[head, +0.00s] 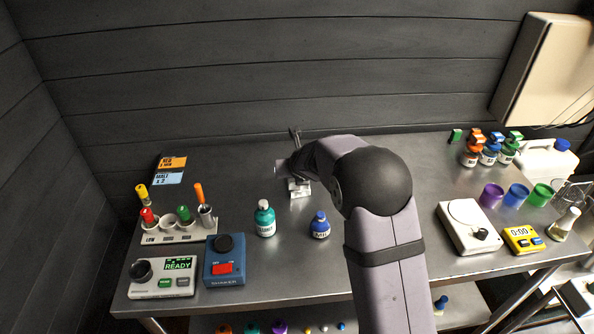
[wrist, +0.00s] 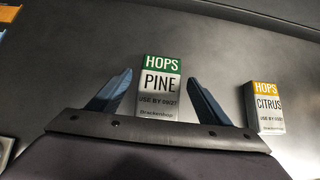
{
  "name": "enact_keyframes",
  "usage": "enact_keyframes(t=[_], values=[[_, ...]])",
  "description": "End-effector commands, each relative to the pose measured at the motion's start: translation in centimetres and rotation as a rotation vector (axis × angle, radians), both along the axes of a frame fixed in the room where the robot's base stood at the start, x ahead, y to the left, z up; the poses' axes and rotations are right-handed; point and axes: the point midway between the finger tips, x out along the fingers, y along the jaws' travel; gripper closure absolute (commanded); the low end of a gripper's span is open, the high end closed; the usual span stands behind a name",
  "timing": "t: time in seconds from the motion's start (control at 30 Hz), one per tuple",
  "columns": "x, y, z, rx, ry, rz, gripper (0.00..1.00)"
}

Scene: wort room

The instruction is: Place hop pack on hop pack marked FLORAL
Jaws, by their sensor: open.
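A hop pack marked PINE (wrist: 160,92), white with a green top band, stands in the middle of the wrist view. My gripper (wrist: 160,76) is open, with one blue finger on each side of this pack; I cannot tell whether they touch it. A hop pack marked CITRUS (wrist: 267,107), white with a yellow band, is to the right, outside the fingers. A small whitish pack (head: 299,188) shows below the end of my arm in the head view, its label unreadable. No pack marked FLORAL is readable in either view.
The steel table (head: 240,180) has free room behind and left of my arm. A teal bottle (head: 265,222) and a blue bottle (head: 320,228) stand in front. A white scale (head: 470,226) and coloured cups are right.

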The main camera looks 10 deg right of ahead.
Motion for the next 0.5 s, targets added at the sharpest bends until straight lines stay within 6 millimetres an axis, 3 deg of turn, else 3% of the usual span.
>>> enact_keyframes(t=[0.27,0.5], values=[[-1.7,0.0,2.1,0.0,-0.003,0.0,0.29],[-4.7,0.0,5.2,0.001,-0.003,0.001,0.29]])
